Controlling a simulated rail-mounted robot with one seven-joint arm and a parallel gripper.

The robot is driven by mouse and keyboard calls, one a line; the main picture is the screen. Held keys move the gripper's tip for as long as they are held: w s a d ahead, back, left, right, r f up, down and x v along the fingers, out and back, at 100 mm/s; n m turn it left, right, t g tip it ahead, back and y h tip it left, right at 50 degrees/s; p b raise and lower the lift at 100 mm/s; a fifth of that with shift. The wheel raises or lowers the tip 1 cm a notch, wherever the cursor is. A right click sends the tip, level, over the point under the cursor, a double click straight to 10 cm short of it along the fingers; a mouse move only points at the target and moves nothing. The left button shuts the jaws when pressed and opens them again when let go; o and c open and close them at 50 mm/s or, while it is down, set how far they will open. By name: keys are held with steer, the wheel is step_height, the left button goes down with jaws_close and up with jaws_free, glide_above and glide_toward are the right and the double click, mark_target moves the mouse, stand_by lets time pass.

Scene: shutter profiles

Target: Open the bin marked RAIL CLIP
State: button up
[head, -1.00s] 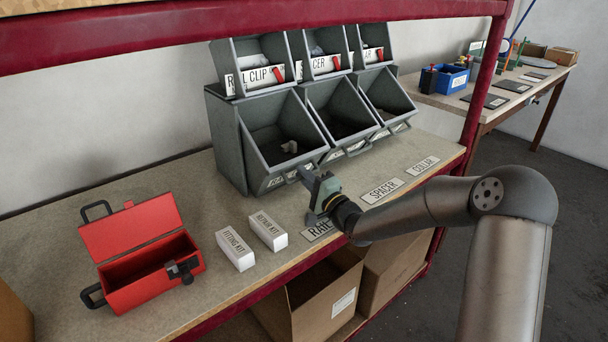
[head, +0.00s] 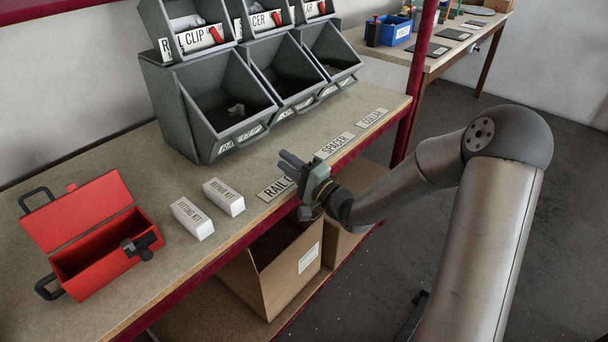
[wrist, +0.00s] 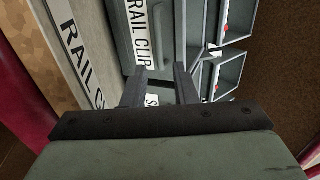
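The lower-left grey bin (head: 196,125) has a front label, partly hidden in the head view by its handle. In the wrist view a bin front with the label RAIL CLIP (wrist: 138,28) lies ahead of my fingers. My gripper (head: 288,161) is in front of the bins, above the counter's front edge, apart from the lower-left bin. In the wrist view its two fingers (wrist: 160,75) stand apart with nothing between them.
Smaller bins with red tabs (head: 215,34) sit above. Name cards, including SPACER (head: 334,146), lie on the counter (head: 100,165) by its front edge. Two white boxes (head: 223,197) and an open red toolbox (head: 95,240) stand left. A cardboard box (head: 285,265) is below.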

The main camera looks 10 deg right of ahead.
steer(key=v, duration=0.5)
steer(key=shift+s+d+f, duration=0.1)
steer(key=shift+s+d, duration=0.05)
steer(key=shift+s, duration=0.05)
steer(key=shift+w, duration=0.1)
